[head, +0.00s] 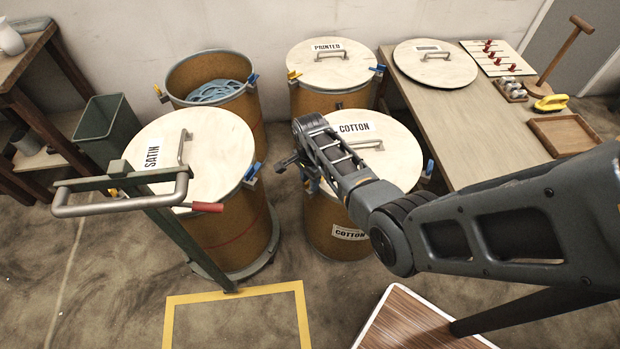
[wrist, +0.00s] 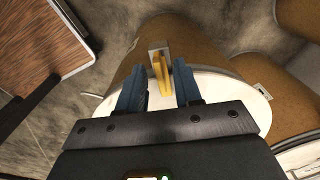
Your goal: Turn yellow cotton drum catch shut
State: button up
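The cotton drum (head: 334,219) stands in the middle of the head view, with a pale round lid (head: 393,148) marked COTTON. Its yellow catch (wrist: 161,74) shows in the wrist view at the rim, below a small metal bracket (wrist: 158,47). My gripper (wrist: 158,82) is open, with one blue finger on each side of the yellow catch. The right finger looks very close to it; I cannot tell whether they touch. In the head view my arm hides this catch. A blue catch (head: 428,169) sits on the drum's right side.
The satin drum (head: 235,215) stands close on the left, with a green-posted trolley handle (head: 120,205) before it. The printed drum (head: 308,98) and an open drum (head: 210,72) stand behind. A worktable (head: 455,130) is close on the right.

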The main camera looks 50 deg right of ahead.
notch_tip(320, 180, up, 8)
jog(key=shift+f+p, duration=0.15)
jog(key=shift+p, duration=0.25)
dwell(0.5)
